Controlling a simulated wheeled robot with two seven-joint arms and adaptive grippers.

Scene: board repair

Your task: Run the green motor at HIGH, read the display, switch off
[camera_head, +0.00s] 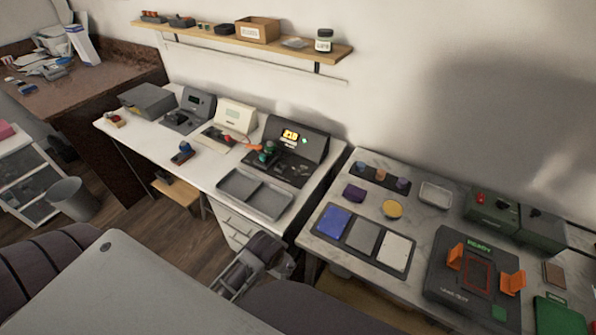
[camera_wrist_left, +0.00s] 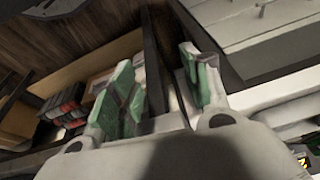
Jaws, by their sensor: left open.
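The dark test station (camera_head: 300,150) stands at the right end of the white bench. Its display (camera_head: 291,134) glows orange with a number that looks like 210, too small to be sure. A small green light shines beside it. The green motor (camera_head: 267,153) sits at the station's left side, next to an orange part. My left gripper (camera_head: 268,254) is low in front of the bench, well apart from the station. In the left wrist view its green-padded fingers (camera_wrist_left: 160,88) stand apart with nothing between them. My right gripper is not in view.
A grey divided tray (camera_head: 254,211) lies on the bench in front of the station. A blue motor (camera_head: 183,151) stands farther left. A second, marble-topped table (camera_head: 335,205) with pads and fixtures is on the right, across a narrow gap. A shelf (camera_head: 200,38) hangs above.

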